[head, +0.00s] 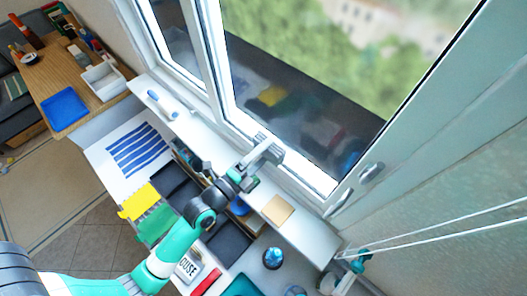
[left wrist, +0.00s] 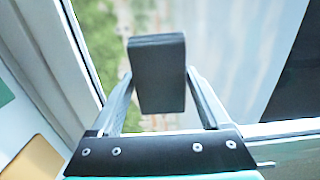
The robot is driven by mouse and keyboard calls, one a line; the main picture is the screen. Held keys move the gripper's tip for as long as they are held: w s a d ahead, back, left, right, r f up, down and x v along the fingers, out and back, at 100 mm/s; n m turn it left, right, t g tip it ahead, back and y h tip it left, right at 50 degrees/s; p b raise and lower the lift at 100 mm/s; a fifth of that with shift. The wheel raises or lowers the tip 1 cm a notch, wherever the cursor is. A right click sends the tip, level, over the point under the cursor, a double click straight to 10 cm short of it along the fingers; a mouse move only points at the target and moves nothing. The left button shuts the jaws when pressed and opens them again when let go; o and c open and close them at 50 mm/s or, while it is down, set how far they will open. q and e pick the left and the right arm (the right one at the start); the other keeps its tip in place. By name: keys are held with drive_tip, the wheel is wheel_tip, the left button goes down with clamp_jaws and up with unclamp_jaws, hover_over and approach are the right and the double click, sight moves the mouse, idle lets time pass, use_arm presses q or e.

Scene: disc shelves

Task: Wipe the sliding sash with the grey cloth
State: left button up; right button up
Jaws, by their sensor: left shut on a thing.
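My left gripper (head: 266,152) is at the lower part of the window, in front of the glass near the bottom rail. In the left wrist view its two fingers (left wrist: 160,95) are closed on a dark grey block-like piece, which I take for the folded grey cloth (left wrist: 158,72). The sliding sash has a white frame (head: 213,62) and a large pane (head: 330,125); I cannot tell whether the cloth touches it. In the left wrist view the sash's white upright (left wrist: 60,60) is at left. Part of my right arm shows at the lower right; its jaws are unclear.
A white sill (head: 312,232) with a tan square (head: 277,210) runs below the window. Window handles (head: 371,172) stick out at right. A wooden desk (head: 50,75) stands far left.

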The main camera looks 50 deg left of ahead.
use_arm(q)
drive_tip(key=shift+w+a, duration=0.1)
drive_tip(key=shift+w, duration=0.85)
drive_tip(key=shift+s+a+b, duration=0.1)
drive_tip(key=shift+s+b, duration=0.05)
drive_tip(key=shift+b, duration=0.35)
